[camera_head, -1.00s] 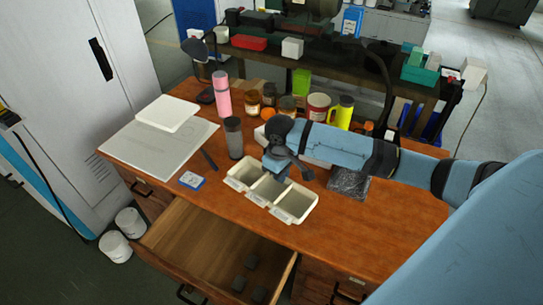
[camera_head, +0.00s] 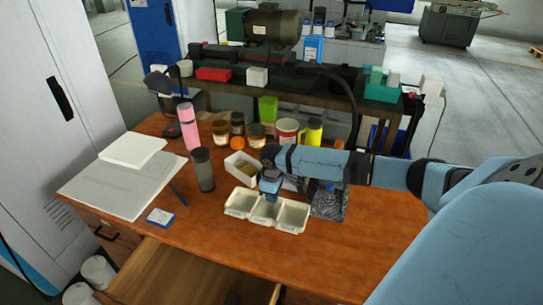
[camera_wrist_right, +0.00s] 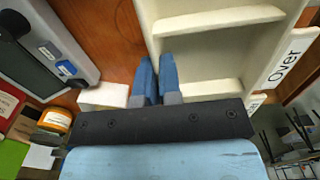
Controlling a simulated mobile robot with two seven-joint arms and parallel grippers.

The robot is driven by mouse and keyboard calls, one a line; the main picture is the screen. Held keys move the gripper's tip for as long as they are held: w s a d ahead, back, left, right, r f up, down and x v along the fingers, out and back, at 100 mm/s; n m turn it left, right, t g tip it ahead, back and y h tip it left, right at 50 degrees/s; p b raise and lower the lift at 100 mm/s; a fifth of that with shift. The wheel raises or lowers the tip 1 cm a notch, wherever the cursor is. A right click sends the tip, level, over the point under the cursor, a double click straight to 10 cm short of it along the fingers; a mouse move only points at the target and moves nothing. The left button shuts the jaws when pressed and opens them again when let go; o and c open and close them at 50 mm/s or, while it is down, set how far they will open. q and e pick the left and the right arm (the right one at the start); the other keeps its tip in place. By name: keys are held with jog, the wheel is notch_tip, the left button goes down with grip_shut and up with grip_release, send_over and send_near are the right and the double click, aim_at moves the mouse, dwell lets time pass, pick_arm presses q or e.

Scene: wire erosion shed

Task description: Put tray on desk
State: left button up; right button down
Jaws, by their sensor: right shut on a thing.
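The tray (camera_head: 292,217) is cream white, with three open compartments in a row and labels on its front. It is over the front part of the wooden desk (camera_head: 375,235), level; I cannot tell whether its underside touches the desk. My right gripper (camera_head: 268,196) reaches down to its back wall near the middle. In the right wrist view, the fingers (camera_wrist_right: 156,78) are close together on the wall of the tray (camera_wrist_right: 205,75), beside a compartment. The compartments I can see look empty. My left gripper is not in view.
Jars line the back. The desk's right front is clear. A drawer (camera_head: 185,275) is open below.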

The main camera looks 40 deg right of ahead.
aim_at(272, 208)
jog(key=shift+f, duration=3.2)
jog(key=shift+f, duration=0.15)
jog(key=c, duration=1.3)
grip_release()
